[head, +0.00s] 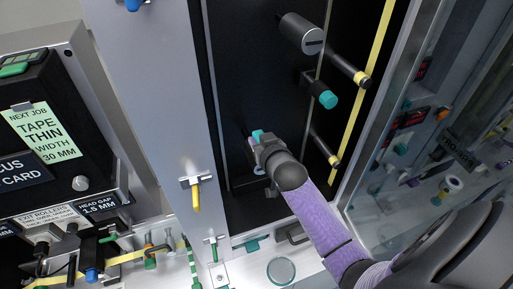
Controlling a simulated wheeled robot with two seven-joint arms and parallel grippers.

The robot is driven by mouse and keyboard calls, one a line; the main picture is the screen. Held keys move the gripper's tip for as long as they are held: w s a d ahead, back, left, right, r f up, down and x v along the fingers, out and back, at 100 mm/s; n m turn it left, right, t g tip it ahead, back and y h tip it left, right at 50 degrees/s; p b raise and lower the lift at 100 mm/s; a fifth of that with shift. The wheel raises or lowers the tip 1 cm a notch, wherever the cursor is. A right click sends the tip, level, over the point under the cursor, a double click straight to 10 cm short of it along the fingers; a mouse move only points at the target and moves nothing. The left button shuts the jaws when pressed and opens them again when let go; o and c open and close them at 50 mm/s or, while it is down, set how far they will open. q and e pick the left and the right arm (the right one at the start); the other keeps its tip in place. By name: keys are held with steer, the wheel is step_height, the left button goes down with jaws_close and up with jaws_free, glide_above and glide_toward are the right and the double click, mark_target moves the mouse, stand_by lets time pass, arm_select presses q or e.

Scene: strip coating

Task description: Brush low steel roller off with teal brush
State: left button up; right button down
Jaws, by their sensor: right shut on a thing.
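My right gripper (259,145) reaches into the dark open cabinet from the lower right, on a purple arm. It is shut on the teal brush (257,134), of which only a small teal part shows at the fingertips. A steel roller (301,34) with a slotted end sticks out near the top of the cabinet. The low steel roller is not clearly visible; a small pale patch beside the fingers may be part of it, but the gripper covers that area. I cannot tell whether the brush touches it. My left gripper is not in view.
A teal-ended black knob (326,98) and yellow-ended black rods (350,70) stick out right of the gripper. A yellow strip (366,75) runs along the right side. A grey post (160,95) stands on the left, and a glass panel (415,165) on the right.

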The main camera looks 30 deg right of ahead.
mark_target(256, 134)
steer(key=shift+r+b+x, duration=0.15)
steer(key=shift+b+x, duration=0.3)
steer(key=shift+x, duration=0.3)
steer(key=shift+r+b+x, duration=0.2)
steer(key=shift+b+x, duration=0.2)
steer(key=shift+x, duration=0.35)
steer(key=shift+w+d+r+b, duration=0.1)
steer(key=shift+w+b, duration=0.05)
steer(key=shift+w, duration=0.25)
steer(key=shift+w+d+b, duration=0.15)
steer(key=shift+w, duration=0.25)
steer(key=shift+w+d, duration=0.1)
steer(key=shift+w, duration=0.3)
steer(key=shift+r+p, duration=0.95)
steer(key=shift+r, duration=0.1)
